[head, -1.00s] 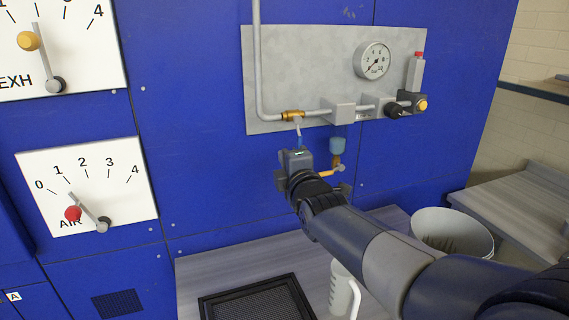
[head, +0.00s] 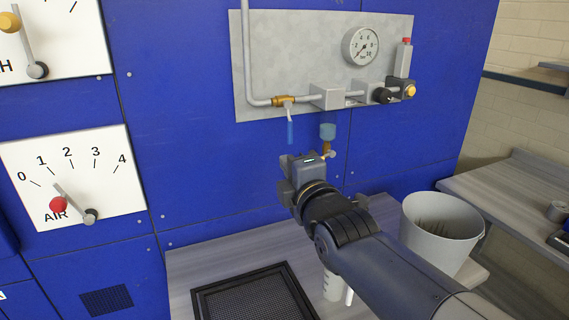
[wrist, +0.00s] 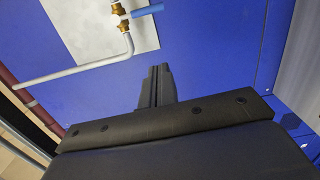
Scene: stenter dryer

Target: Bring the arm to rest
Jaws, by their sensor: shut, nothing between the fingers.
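My gripper (head: 292,170) is at the end of my dark arm, which reaches in from the lower right in the head view. It stands in front of the blue wall, a little below the hanging blue valve handle (head: 290,132), and appears apart from it. In the wrist view the two fingers (wrist: 156,84) are together, with nothing between them. The brass valve (head: 284,100) sits on the grey pipe above; it also shows at the top of the wrist view (wrist: 118,10).
A grey panel (head: 262,55) carries a pressure gauge (head: 361,46) and a filter bowl (head: 327,132). Below are a bench with a black mesh tray (head: 255,297), a white jug (head: 333,287) and a grey bin (head: 440,235). The AIR dial (head: 100,200) is at left.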

